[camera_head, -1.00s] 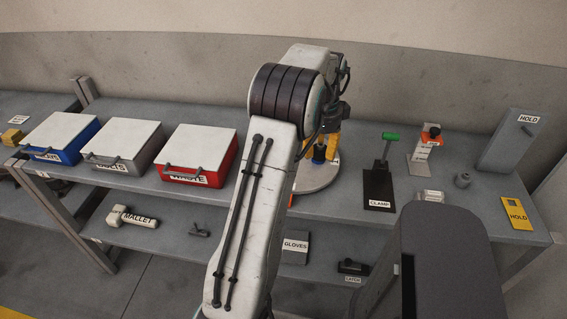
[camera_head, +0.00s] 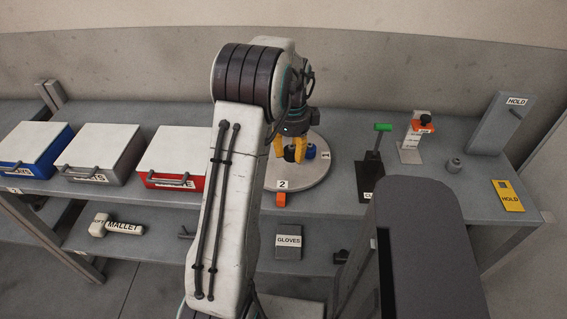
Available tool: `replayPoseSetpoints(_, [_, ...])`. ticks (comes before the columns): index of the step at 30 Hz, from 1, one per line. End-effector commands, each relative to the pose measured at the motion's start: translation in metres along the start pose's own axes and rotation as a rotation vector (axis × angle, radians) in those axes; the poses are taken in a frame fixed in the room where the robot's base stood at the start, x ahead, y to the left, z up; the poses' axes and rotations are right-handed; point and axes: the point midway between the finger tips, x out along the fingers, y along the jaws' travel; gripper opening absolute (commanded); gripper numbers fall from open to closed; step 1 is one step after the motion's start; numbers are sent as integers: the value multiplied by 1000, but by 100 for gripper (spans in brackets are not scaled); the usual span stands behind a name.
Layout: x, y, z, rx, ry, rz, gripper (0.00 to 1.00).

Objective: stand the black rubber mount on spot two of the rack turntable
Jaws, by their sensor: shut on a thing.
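The round pale turntable (camera_head: 312,180) lies on the rack's upper shelf, with a label 2 (camera_head: 282,184) at its front edge and a label 1 (camera_head: 326,155) at its right. My gripper (camera_head: 289,153) points down over the turntable, its yellow fingers shut on a small dark thing, which looks like the black rubber mount (camera_head: 290,154). The mount is partly hidden by the fingers, and I cannot tell whether it touches the plate. A blue piece (camera_head: 310,151) is on the turntable just right of the fingers, near label 1.
An orange piece (camera_head: 281,200) sits at the turntable's front edge. The red waste bin (camera_head: 168,181) is to the left. A clamp with a green handle (camera_head: 382,128), an orange-topped stand (camera_head: 412,140) and a small grey part (camera_head: 454,165) are to the right. My arm hides some shelf.

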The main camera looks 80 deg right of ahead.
Motion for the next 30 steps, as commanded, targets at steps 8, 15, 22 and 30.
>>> replayPoseSetpoints(8, [12,7,19,-1,-1,0,6])
replayPoseSetpoints(15, [31,8,20,0,0,4,6])
replayPoseSetpoints(22, [51,8,20,-1,0,1,6])
replayPoseSetpoints(30, [53,8,20,-1,-1,0,6])
